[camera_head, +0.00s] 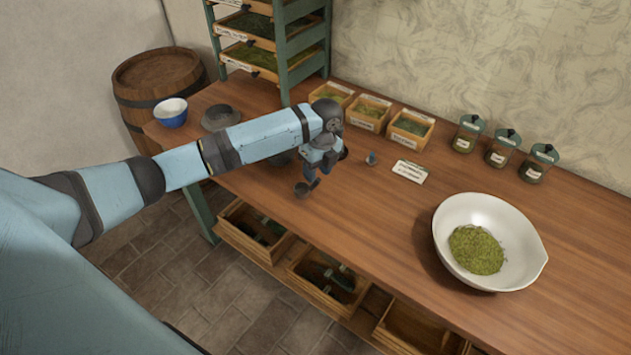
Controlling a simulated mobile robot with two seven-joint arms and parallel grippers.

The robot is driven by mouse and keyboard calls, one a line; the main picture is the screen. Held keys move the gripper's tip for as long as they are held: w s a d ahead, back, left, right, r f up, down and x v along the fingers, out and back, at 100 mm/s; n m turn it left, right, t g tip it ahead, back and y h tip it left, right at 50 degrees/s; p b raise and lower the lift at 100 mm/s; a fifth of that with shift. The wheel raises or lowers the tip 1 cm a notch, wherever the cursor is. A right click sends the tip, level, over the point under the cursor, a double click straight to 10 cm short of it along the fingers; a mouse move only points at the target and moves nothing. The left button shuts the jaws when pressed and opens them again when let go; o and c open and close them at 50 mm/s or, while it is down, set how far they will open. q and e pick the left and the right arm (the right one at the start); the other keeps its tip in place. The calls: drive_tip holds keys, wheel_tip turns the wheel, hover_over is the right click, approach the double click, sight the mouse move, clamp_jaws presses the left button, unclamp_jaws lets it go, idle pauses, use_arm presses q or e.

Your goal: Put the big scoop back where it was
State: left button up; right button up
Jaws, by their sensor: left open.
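My left gripper (316,170) is low over the left part of the wooden table (400,230), pointing down, with its jaws open. A small dark rounded piece (304,188) shows right below the jaws near the table's front edge; it may be the big scoop, but I cannot tell it from the fingers. A small grey upright item (371,158) stands on the table to the right of the gripper; it may be a scoop, too small to be sure. My right gripper is not in view.
A white bowl (452,222) with green herb stands at the right. A label card (410,171), open herb boxes (368,113) and lidded jars (503,146) line the back. A blue bowl (171,113) and dark dish (218,117) are left. The table's middle is free.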

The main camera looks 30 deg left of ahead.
use_arm(q)
wheel_tip(320, 180, up, 7)
drive_tip(key=s+d+f+n+t+h, duration=0.1)
drive_tip(key=s+d+f+n+t, duration=0.1)
drive_tip(key=s+d+f, duration=0.1)
drive_tip(key=s+d+f+n+t+h, duration=0.2)
drive_tip(key=s+d+f+n, duration=0.1)
drive_tip(key=d, duration=0.4)
drive_tip(key=s+d+f+n+t+h, duration=0.2)
drive_tip(key=s+d+f, duration=0.2)
drive_tip(key=d+f, duration=0.2)
drive_tip(key=shift+s+f+n, duration=0.2)
drive_tip(key=shift+f+n, duration=0.2)
drive_tip(key=shift+f, duration=0.05)
drive_tip(key=s+a+f+n+t, duration=0.2)
drive_tip(key=s+n, duration=0.3)
drive_tip(key=s, duration=0.3)
drive_tip(key=s+a+f+n+t+y, duration=0.1)
drive_tip(key=s+f+n+t, duration=0.3)
drive_tip(key=s+n, duration=0.2)
drive_tip(key=s, duration=0.2)
drive_tip(key=shift+s+a+f, duration=0.25)
drive_tip(key=shift+s+a, duration=0.1)
drive_tip(key=r+p, duration=0.3)
drive_tip(key=shift+a+r+p, duration=0.2)
drive_tip(key=shift+r+p, duration=0.15)
drive_tip(key=shift+r, duration=0.05)
